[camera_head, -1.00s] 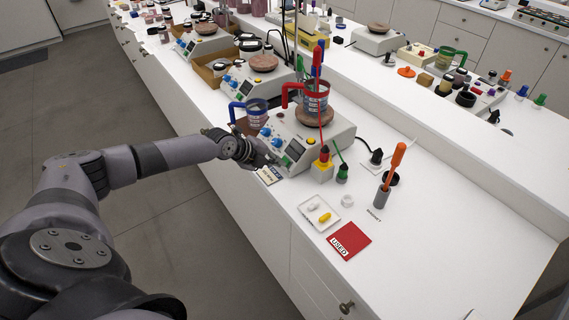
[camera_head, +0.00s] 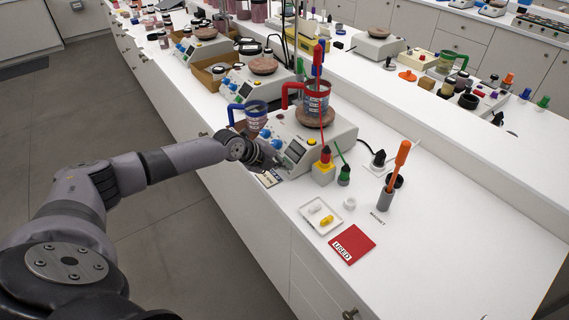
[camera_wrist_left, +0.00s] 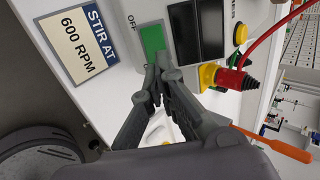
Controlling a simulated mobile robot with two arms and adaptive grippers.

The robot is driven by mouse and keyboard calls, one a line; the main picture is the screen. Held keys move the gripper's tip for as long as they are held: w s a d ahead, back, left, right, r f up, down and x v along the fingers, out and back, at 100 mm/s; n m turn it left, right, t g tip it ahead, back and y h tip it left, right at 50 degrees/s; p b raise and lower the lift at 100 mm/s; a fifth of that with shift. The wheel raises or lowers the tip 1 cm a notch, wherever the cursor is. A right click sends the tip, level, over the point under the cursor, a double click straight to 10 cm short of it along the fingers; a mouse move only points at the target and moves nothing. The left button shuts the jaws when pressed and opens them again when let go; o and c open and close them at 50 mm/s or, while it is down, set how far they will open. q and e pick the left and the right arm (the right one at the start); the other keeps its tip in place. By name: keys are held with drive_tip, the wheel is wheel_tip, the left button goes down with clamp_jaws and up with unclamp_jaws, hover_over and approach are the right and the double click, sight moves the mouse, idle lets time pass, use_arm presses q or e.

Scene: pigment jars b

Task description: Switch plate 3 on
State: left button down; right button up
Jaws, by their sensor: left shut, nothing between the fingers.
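The nearest stirring hot plate (camera_head: 342,133) is a white box with a blue knob, a dark display and a yellow button on its front. A beaker with a red handle (camera_head: 316,98) stands on its round top. In the left wrist view its green switch (camera_wrist_left: 153,38) sits beside an OFF label and a dark display (camera_wrist_left: 196,32). My left gripper (camera_head: 272,161) is at the plate's front. In the wrist view its fingers (camera_wrist_left: 163,74) are shut and empty, with the tips at the switch's lower edge. I cannot tell contact or the switch's position. My right gripper is out of view.
A STIR AT 600 RPM card (camera_wrist_left: 80,42) lies by the plate. A yellow-and-red plug (camera_head: 324,168) stands at its right corner. A white tray (camera_head: 309,222), a red USED mat (camera_head: 366,242) and an orange-handled tool (camera_head: 401,157) are further right. Two similar plates stand farther back.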

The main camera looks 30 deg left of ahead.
use_arm(q)
drive_tip(key=shift+w+d+f+b, duration=0.15)
drive_tip(key=shift+w+f+b, duration=0.2)
drive_tip(key=shift+b, duration=0.25)
drive_tip(key=shift+r, duration=0.1)
drive_tip(key=p+v, duration=0.1)
drive_tip(key=v, duration=0.1)
drive_tip(key=shift+s+r+p, duration=0.15)
drive_tip(key=shift+s+p, duration=0.05)
drive_tip(key=shift+p, duration=0.15)
drive_tip(key=v, duration=1.3)
drive_tip(key=shift+s, duration=0.2)
